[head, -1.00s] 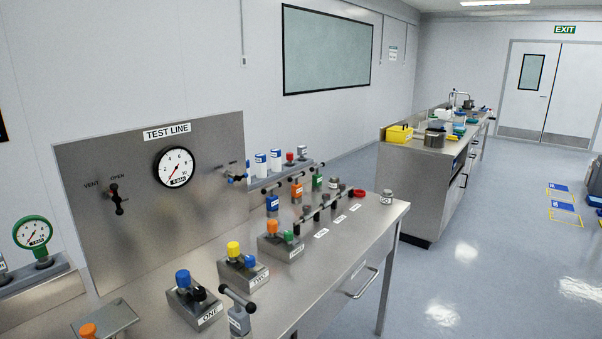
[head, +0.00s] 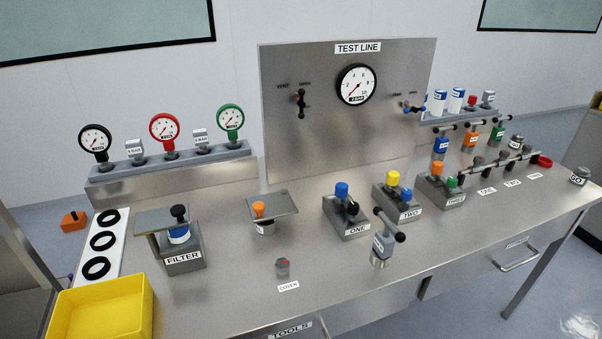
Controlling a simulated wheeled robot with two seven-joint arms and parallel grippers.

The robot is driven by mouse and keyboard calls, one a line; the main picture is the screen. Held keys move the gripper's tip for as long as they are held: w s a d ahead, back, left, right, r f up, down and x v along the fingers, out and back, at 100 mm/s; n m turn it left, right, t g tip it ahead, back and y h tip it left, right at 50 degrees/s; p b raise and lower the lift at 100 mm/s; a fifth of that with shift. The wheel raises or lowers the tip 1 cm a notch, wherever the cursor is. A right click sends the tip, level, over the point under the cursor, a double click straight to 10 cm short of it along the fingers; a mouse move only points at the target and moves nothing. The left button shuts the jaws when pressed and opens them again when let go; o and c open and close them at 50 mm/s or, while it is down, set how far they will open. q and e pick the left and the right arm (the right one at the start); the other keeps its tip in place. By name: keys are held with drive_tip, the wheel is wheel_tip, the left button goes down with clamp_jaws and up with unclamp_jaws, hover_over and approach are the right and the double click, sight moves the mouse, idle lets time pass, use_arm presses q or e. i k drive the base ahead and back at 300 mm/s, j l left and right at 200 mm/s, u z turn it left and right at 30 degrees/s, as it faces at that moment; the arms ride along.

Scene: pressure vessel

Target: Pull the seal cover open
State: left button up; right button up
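A small grey block with a red top (head: 282,266) stands on the bench behind a label reading COVER (head: 288,286). A flat metal plate with an orange knob (head: 259,209) sits a little behind it, over a small white-sided part. A grey block labelled FILTER (head: 182,258) stands to the left, with a metal plate and a black knob (head: 179,212) above a blue and white part. No part is marked as the seal cover, so I cannot tell which it is. Neither of my grippers shows in the head view.
A yellow bin (head: 100,308) stands at the front left, beside a white strip with black rings (head: 101,241). A T-handled tool (head: 383,243) stands right of centre, before blocks ONE (head: 347,226) and TWO. Gauges line the back left. The bench around COVER is clear.

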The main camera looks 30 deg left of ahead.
sight(262, 208)
drive_tip(key=u, duration=1.1)
drive_tip(key=l+u, duration=0.1)
